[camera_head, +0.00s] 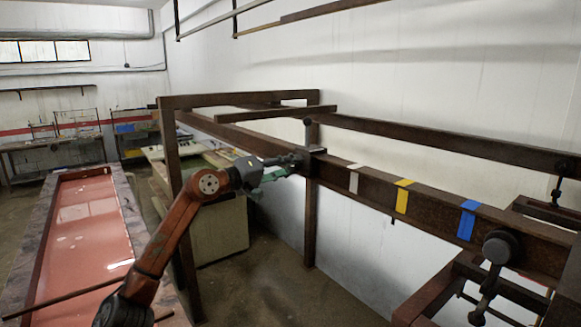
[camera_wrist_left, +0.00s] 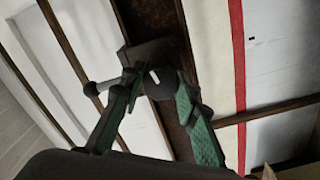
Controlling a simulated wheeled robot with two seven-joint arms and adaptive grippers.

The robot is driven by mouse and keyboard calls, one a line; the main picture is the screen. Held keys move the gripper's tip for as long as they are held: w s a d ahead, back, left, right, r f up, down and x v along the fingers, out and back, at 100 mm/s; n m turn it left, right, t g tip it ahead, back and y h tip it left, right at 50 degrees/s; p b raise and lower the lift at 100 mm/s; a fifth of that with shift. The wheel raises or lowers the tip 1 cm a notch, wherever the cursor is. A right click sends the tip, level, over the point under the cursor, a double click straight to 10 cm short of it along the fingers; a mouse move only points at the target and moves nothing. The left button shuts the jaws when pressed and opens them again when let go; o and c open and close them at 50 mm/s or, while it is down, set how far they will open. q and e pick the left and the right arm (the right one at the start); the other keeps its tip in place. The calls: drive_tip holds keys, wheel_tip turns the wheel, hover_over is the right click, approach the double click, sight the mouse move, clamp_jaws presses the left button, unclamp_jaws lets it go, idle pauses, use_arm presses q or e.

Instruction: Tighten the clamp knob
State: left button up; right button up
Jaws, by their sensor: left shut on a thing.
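A dark clamp (camera_head: 314,150) sits on the brown rail near the upright post, with a small ball-ended handle (camera_head: 307,121) standing above it. My left gripper (camera_head: 296,161) reaches it from the left, and its green fingers are at the clamp's near side. In the left wrist view the fingers (camera_wrist_left: 158,98) stand on either side of a dark knob (camera_wrist_left: 157,82) with a pale spot, and are shut on it. The clamp body (camera_wrist_left: 150,52) shows behind the knob, against the rail. The knob is mostly hidden by the gripper in the head view. My right gripper is not in view.
White, yellow (camera_head: 402,197) and blue (camera_head: 467,221) tape marks lie along the rail, right of the clamp. Another dark round knob with a handle (camera_head: 500,247) is at the right. A long red-topped table (camera_head: 35,262) stands at the left. Floor shows below the rail.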

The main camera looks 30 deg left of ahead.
use_arm(q)
drive_tip(key=o, duration=1.2)
drive_tip(key=shift+v, duration=6)
drive_tip(key=shift+f, duration=0.1)
